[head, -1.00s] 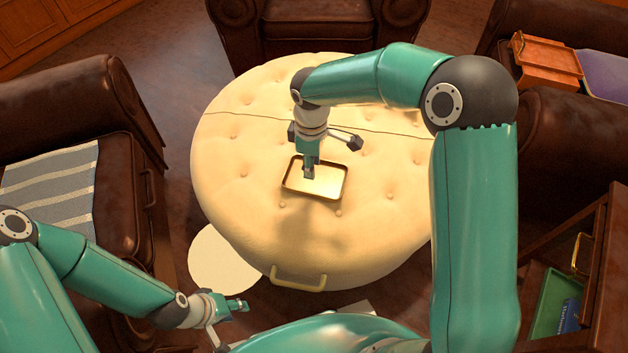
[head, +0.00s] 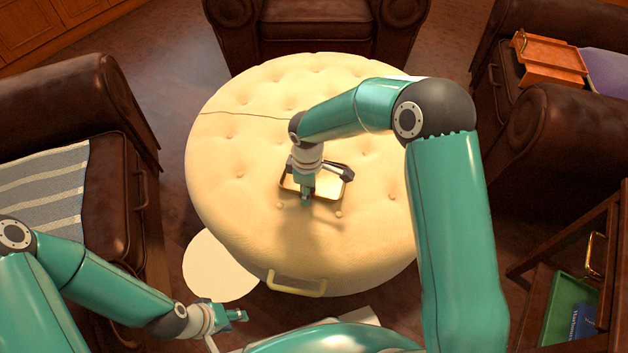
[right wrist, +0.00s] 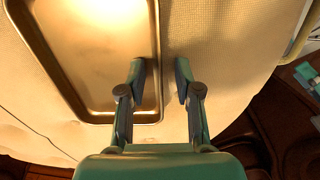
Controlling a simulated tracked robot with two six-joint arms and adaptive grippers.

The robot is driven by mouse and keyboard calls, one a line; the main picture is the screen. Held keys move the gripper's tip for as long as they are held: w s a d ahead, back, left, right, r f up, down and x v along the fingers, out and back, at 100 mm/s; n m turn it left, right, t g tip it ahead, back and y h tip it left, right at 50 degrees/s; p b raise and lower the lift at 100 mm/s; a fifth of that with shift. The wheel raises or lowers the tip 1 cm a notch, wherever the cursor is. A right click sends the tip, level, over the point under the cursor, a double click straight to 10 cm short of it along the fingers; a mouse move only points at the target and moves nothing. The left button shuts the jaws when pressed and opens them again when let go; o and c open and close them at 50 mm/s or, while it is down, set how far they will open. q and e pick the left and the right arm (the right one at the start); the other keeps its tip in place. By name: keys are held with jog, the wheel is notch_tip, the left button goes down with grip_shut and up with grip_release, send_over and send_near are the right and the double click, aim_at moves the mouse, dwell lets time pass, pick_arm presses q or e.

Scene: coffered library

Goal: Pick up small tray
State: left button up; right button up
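The small tray (head: 327,187) is a shallow, gold-coloured rectangle with a raised rim, lying flat on the round cream ottoman. My right gripper (head: 306,196) is over its near edge in the head view and hides part of it. In the right wrist view the tray (right wrist: 100,70) fills the upper left. My right gripper (right wrist: 160,73) is open there, one finger over the tray's inside and the other outside, with the rim running between them. I cannot tell whether the fingers touch it. My left gripper (head: 238,315) is low, away from the tray; its finger opening is unclear.
The tufted ottoman (head: 240,225) has a handle (head: 297,284) on its near side and free room around the tray. Brown armchairs stand left (head: 120,190), behind (head: 310,30) and right (head: 545,150). A wooden shelf unit (head: 560,240) with a green tray (head: 565,310) is at lower right.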

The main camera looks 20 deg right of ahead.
grip_shut()
jog(key=shift+r, duration=0.1)
dwell(0.3)
